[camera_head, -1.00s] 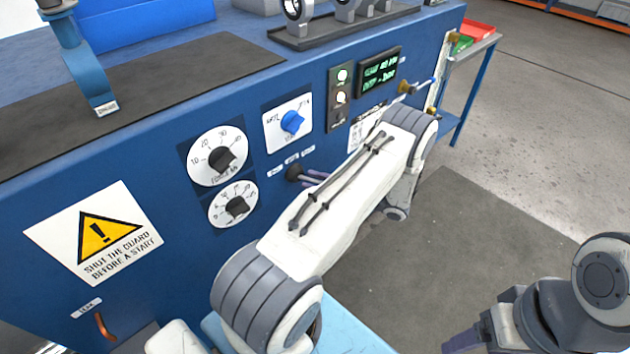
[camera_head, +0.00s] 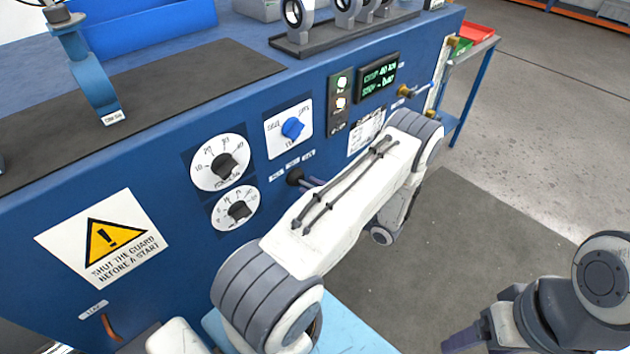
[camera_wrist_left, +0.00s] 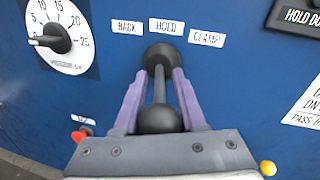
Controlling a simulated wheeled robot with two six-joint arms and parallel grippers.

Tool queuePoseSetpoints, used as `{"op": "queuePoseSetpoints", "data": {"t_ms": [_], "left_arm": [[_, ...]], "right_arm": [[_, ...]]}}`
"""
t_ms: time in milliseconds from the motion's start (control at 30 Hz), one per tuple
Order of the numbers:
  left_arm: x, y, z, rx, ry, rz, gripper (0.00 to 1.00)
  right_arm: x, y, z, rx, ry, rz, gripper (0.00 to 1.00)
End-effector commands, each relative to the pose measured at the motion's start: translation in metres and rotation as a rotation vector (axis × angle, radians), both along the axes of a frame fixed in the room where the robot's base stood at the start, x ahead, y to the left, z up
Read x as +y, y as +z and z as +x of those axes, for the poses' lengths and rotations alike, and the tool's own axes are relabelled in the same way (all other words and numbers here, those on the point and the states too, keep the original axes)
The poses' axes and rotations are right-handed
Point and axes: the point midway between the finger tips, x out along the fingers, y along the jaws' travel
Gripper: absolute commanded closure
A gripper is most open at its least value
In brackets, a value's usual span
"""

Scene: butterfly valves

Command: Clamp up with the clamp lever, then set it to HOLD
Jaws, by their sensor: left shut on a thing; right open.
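The clamp lever (camera_wrist_left: 160,90) has a black round base on the blue panel, a grey rod and a black knob (camera_wrist_left: 159,121). In the left wrist view it stands below the BACK, HOLD and CLAMP labels, its base just under the HOLD label (camera_wrist_left: 166,27). My left gripper (camera_wrist_left: 160,98) has its purple fingers on both sides of the rod and is shut on the lever. In the head view the black lever base (camera_head: 295,176) shows, but my left arm hides most of that gripper (camera_head: 312,183). My right gripper (camera_head: 462,341) is open at the bottom, partly out of frame, away from the panel.
Two dials (camera_head: 219,161), a blue selector knob (camera_head: 292,128), indicator lamps (camera_head: 340,92) and a green-text display (camera_head: 377,76) sit on the panel. A warning sign (camera_head: 101,238) is at left. A side table with bins (camera_head: 475,38) stands back right. Floor is clear at right.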

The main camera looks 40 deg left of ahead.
Motion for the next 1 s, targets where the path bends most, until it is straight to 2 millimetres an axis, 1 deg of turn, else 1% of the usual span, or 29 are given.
{"op": "queuePoseSetpoints", "data": {"t_ms": [33,200,567,600,633,667,1000], "left_arm": [[-0.0005,0.0041,-0.0047,0.009,-0.049,0.001,1.00],[-0.0001,0.0019,-0.0096,0.003,-0.161,0.001,1.00],[-0.0001,0.0005,-0.0096,-0.004,-0.184,0.000,1.00],[-0.0001,0.0005,-0.0096,-0.003,-0.183,0.000,0.49],[-0.0001,0.0005,-0.0096,-0.003,-0.183,0.000,0.37],[-0.0001,0.0004,-0.0096,-0.003,-0.183,0.000,0.33],[-0.0028,-0.0002,-0.0094,-0.002,-0.184,0.000,0.33]], "right_arm": [[0.0001,0.0079,0.0000,0.000,0.000,0.000,0.30],[0.0000,0.0125,0.0000,0.000,0.000,0.000,0.30],[0.0000,0.0120,-0.0001,0.000,0.000,0.000,0.30],[0.0000,0.0120,-0.0001,0.000,0.000,0.000,0.30],[0.0000,0.0120,-0.0001,0.000,0.000,0.000,0.30],[0.0000,0.0120,-0.0001,0.000,0.000,0.000,0.30],[0.0000,0.0112,0.0000,0.000,0.000,0.000,0.30]]}}
